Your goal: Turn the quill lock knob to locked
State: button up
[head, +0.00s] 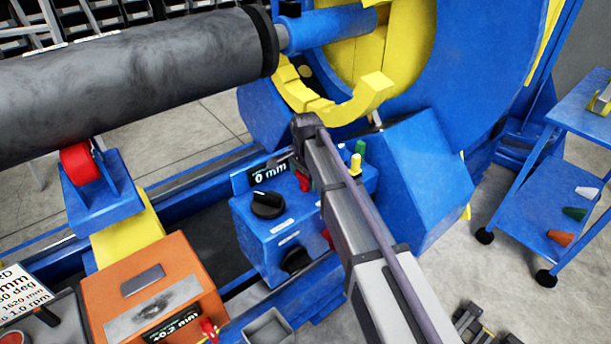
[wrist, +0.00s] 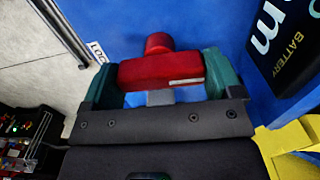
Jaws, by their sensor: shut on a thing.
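The red quill lock knob (wrist: 150,72) is a bar-shaped handle with a short white line near its right end. A round red part rises behind it in the wrist view. My gripper (wrist: 159,62) has a teal finger at each end of the bar and is shut on it. A white label (wrist: 97,51) left of the knob shows only the letters "LOC"; the rest is hidden by the finger. In the head view my arm covers most of this place, and I cannot make out the fingers there. A bit of red (head: 303,181) shows beside the arm.
The blue control box (head: 250,225) carries a black knob (head: 267,204), another dark knob (head: 295,261) and a "0 mm" display (head: 271,174). A yellow jaw (head: 362,97) stands close behind my arm. A blue cart (head: 545,205) is at right. Open floor lies between.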

dwell(0.4)
jog(key=o, duration=0.7)
jog(key=shift+o, duration=0.2)
notch_tip(320, 180, up, 11)
jog(key=p, duration=1.1)
jog(key=shift+f, duration=0.15)
